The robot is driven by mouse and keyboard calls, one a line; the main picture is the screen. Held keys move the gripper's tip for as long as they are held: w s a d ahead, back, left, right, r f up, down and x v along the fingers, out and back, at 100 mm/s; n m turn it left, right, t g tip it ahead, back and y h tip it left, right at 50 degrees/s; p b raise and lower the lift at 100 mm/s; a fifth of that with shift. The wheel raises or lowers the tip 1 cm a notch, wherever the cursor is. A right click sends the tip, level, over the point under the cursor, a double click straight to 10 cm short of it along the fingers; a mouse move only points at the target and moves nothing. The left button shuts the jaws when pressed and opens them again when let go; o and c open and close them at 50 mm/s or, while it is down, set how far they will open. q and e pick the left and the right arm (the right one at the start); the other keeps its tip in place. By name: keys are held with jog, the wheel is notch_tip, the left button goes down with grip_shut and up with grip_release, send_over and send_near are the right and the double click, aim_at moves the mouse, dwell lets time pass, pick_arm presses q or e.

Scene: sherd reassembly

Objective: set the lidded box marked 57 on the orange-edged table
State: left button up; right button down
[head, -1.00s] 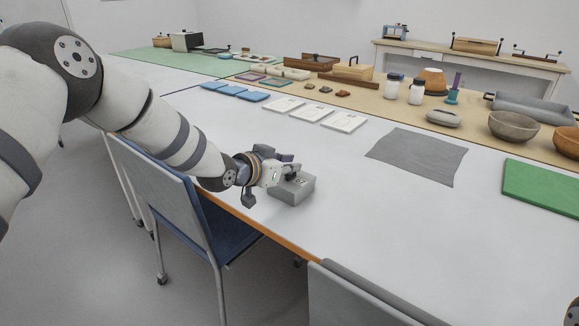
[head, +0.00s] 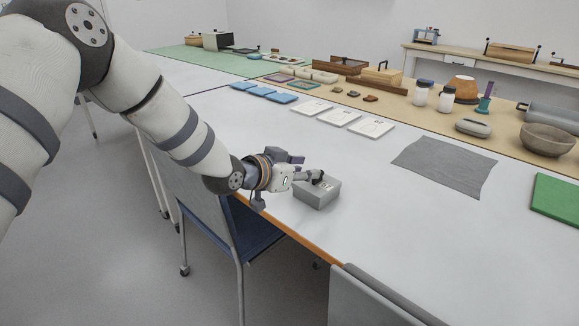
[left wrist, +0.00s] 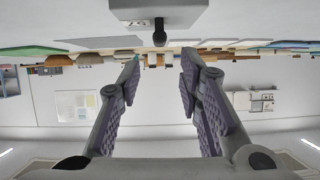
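The grey lidded box (head: 318,194) sits on the white table (head: 372,228), close to its orange front edge. A small pale mark shows on its lid, too small to read. In the left wrist view, which is upside down, the box (left wrist: 165,14) is at the top with its dark lid knob (left wrist: 159,38) pointing down the picture. My left gripper (head: 296,177) is beside the box on its left. Its two fingers are spread apart with nothing between them in the left wrist view (left wrist: 160,72), and the knob lies beyond the tips. My right gripper is out of view.
A grey cloth (head: 443,165), white cards (head: 340,116) and blue tiles (head: 262,92) lie farther back. A green mat (head: 556,198) is at the right. Chairs stand at the front edge, one blue-seated (head: 255,236). The tabletop right of the box is clear.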

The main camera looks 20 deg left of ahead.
pick_arm(q)
jog(key=p+v, duration=0.1)
jog(key=v, duration=0.5)
jog(key=s+d+f+n+g+y, duration=0.25)
jog(key=s+f+g, duration=0.65)
jog(key=s+f, duration=1.6)
jog(key=s+a+f+n+g+y, duration=0.1)
jog(key=s+g, duration=0.5)
jog(key=s, duration=2)
jog(key=shift+s+a+f+n+y, duration=0.2)
jog(key=shift+a+f+n+y, duration=0.15)
jog(key=shift+n, duration=0.2)
